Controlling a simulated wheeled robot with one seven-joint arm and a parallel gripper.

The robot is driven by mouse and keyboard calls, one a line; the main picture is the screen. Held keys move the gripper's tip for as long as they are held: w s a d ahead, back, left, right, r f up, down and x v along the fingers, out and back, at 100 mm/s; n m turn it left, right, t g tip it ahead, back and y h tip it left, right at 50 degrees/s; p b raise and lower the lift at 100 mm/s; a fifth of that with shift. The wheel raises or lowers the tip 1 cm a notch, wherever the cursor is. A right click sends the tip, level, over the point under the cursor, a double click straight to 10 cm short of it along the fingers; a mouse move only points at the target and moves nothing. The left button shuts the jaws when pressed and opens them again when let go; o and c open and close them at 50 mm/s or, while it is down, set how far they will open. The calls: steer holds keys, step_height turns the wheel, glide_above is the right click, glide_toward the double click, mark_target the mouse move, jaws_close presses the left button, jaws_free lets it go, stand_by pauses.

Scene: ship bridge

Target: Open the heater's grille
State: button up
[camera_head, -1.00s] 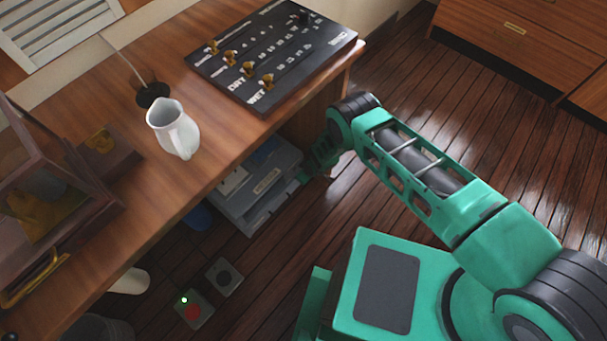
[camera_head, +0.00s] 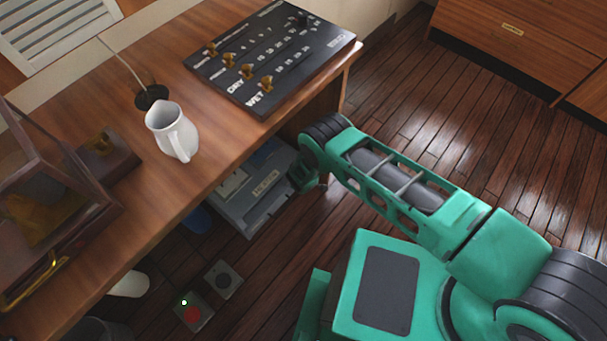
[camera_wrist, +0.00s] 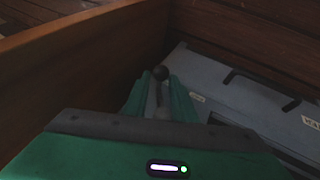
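The heater (camera_head: 249,212) is a grey box with a small label, on the floor under the wooden desk. Its grey casing also fills the right of the wrist view (camera_wrist: 235,105), with dark slots and a partly cut-off label. My gripper (camera_wrist: 157,88) points at the gap between the heater's left side and a wooden panel. Its two green fingers are apart. A dark round knob on a grey stem (camera_wrist: 160,72) shows between them; I cannot tell whether they touch it. In the head view my arm partly hides the heater's right end. The grille cannot be made out clearly.
The desk (camera_head: 115,215) overhangs the heater and bears a white jug (camera_head: 172,133) and a black control panel (camera_head: 270,55). A wooden panel (camera_wrist: 85,55) stands close on the gripper's left. Floor switches (camera_head: 193,312) lie nearby. The plank floor at right is clear.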

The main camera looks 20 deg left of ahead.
steer(key=shift+o, duration=0.8)
steer(key=shift+s+r, duration=0.1)
steer(key=shift+r, duration=0.05)
steer(key=v, duration=1)
steer(key=shift+r, duration=0.2)
steer(key=shift+s+d, duration=0.1)
